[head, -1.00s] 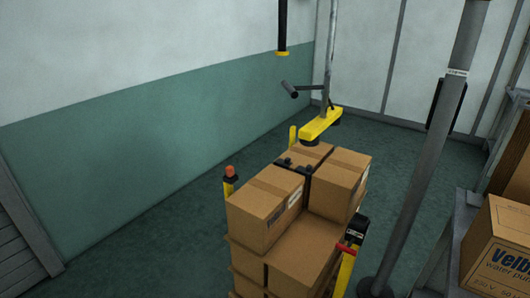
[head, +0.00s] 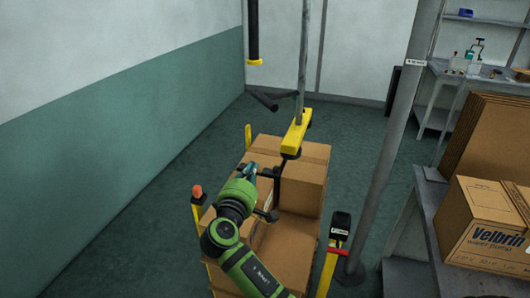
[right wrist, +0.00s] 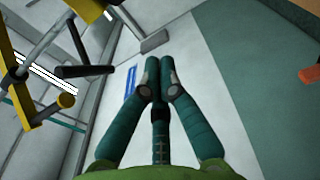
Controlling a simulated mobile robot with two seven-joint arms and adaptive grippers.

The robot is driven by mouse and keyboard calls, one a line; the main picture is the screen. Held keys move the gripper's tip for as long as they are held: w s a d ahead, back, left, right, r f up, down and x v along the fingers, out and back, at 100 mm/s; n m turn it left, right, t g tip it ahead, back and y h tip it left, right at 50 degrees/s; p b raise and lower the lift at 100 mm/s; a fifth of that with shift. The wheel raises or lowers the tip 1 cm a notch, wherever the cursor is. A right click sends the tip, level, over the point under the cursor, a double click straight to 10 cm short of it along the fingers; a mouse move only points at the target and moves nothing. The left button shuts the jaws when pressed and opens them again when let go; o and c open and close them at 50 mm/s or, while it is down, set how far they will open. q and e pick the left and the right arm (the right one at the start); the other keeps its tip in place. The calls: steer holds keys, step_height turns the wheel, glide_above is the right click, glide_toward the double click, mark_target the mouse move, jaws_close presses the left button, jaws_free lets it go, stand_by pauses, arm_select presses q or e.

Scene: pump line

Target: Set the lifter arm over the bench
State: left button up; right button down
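The lifter arm's yellow bar (head: 295,132) hangs from a grey pole (head: 303,65) over the stacked cartons, with dark pads under it. A black handle (head: 264,101) sticks out to the left of the pole. Yellow lifter parts also show at the upper left of the right wrist view (right wrist: 22,85). My right gripper (head: 252,171) is over the cartons, left of and nearer than the yellow bar, apart from it. In the right wrist view its teal fingertips (right wrist: 161,66) meet with nothing between them. A grey bench (head: 432,205) stands at the right. My left gripper is out of view.
A carton stack (head: 310,160) stands below the lifter, with a black fitting on top. A red-topped yellow post (head: 198,200) and a yellow stand (head: 328,270) flank it. A grey column (head: 385,150) rises before the bench, which bears a Velbrin carton (head: 488,235).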

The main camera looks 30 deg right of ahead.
steer(key=p+x, duration=0.4)
steer(key=x, duration=0.6)
arm_select(q)
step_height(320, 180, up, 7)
steer(key=p, duration=0.2)
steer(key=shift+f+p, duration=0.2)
steer(key=shift+p, duration=0.1)
arm_select(e)
steer(key=s, duration=0.1)
steer(key=s+d, duration=0.1)
steer(key=s, duration=0.1)
steer(key=shift+s+d+f, duration=0.15)
steer(key=shift+s+d, duration=0.15)
steer(key=shift+d, duration=0.05)
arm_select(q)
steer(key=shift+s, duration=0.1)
